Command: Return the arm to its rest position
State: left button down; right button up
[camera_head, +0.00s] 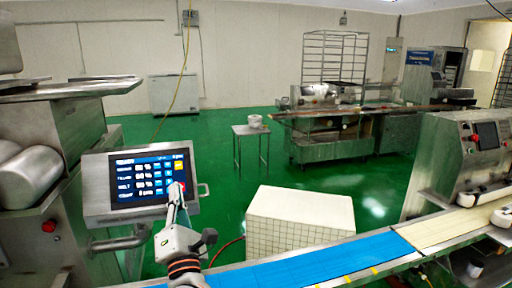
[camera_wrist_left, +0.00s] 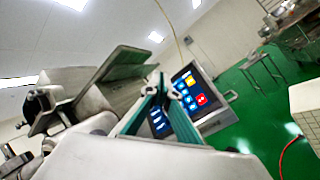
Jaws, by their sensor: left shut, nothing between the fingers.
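My left gripper (camera_head: 176,190) reaches up from the bottom of the head view. Its fingers are shut with nothing between them. The fingertips overlap the lower right part of the touchscreen (camera_head: 140,180), close to a red button; I cannot tell whether they touch it. In the left wrist view the closed fingers (camera_wrist_left: 164,90) point toward the same screen (camera_wrist_left: 158,122), which shows blue with several icons and a red button (camera_wrist_left: 202,100). My right gripper is not in view.
A steel machine (camera_head: 55,140) stands at the left behind the screen. A blue conveyor belt (camera_head: 300,268) runs along the bottom right. A white tiled block (camera_head: 300,216) stands beyond it. A small table (camera_head: 251,131) stands farther back. Green floor between them is open.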

pick_arm(q)
jog(key=s+d+f+m+g+h, duration=0.1)
jog(key=s+d+f+m+h, duration=0.1)
jog(key=s+f+m+h, duration=0.45)
jog(key=s+d+f+m+g+h, duration=0.1)
jog(key=s+d+f+m+h, duration=0.15)
jog(key=f+m, duration=0.75)
jog(key=s+d+f+m+g+h, duration=0.1)
jog(key=s+d+f+m+h, duration=0.2)
jog(key=f+m+h, duration=0.45)
jog(key=s+a+f+m+g+y, duration=0.3)
jog(key=s+f, duration=0.4)
jog(key=f, duration=0.4)
jog(key=s+a+f+m+g+y, duration=0.3)
jog(key=s+f, duration=0.5)
jog(key=f, duration=0.4)
jog(key=a+m+g, duration=0.1)
jog(key=a+m, duration=0.1)
jog(key=m, duration=0.1)
jog(key=shift+s+a+g, duration=0.25)
jog(key=shift+a+g, duration=0.05)
jog(key=shift+g, duration=0.1)
